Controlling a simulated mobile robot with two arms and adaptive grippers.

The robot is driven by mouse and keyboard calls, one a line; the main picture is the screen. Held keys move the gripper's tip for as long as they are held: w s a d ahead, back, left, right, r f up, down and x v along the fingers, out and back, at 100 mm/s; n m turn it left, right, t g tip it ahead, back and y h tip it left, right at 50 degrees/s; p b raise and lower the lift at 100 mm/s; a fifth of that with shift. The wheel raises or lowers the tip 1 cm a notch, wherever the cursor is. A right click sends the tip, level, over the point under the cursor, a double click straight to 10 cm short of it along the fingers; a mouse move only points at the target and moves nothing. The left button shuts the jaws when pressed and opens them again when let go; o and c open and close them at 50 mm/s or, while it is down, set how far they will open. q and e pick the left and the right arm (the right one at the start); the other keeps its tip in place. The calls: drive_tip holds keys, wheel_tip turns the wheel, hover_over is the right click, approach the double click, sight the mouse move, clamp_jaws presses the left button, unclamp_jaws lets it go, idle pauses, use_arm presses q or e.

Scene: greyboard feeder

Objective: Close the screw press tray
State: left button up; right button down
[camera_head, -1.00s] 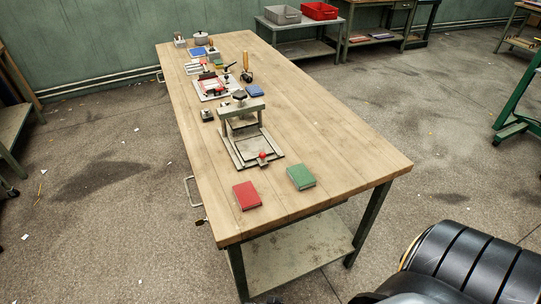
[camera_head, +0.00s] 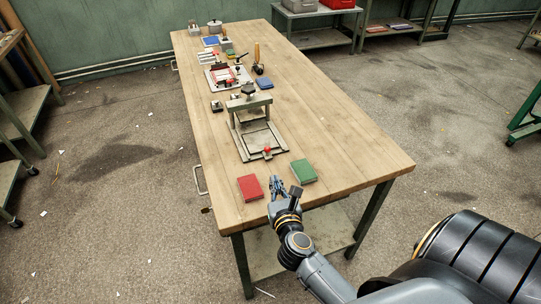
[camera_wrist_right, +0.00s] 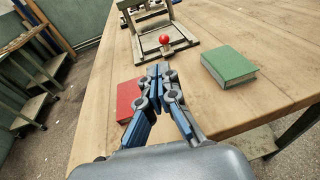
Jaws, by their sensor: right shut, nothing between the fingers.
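The screw press (camera_head: 248,108) stands on the wooden table, a grey frame with a dark screw knob on top. Its tray (camera_head: 256,144) sticks out of the frame toward the table's near end. A red knob (camera_head: 267,149) sits at the tray's front edge; it also shows in the right wrist view (camera_wrist_right: 165,39). My right gripper (camera_head: 276,183) is shut and empty, at the table's near edge between the red and green books, apart from the tray. In the right wrist view its fingertips (camera_wrist_right: 158,70) point toward the tray. My left gripper is not in view.
A red book (camera_head: 250,187) and a green book (camera_head: 303,171) lie either side of my right gripper. A blue book (camera_head: 264,84), small dark blocks and a fixture with a red frame (camera_head: 226,74) stand beyond the press. The table's right side is clear.

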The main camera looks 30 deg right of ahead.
sight(268, 151)
drive_tip(key=shift+d+f+m, duration=0.2)
drive_tip(key=shift+d+m, duration=0.05)
drive_tip(key=shift+m, duration=0.05)
drive_tip(key=x, duration=1.4)
drive_tip(key=shift+s+f+p, duration=0.1)
drive_tip(key=shift+f+p, duration=0.1)
drive_tip(key=shift+p, duration=0.2)
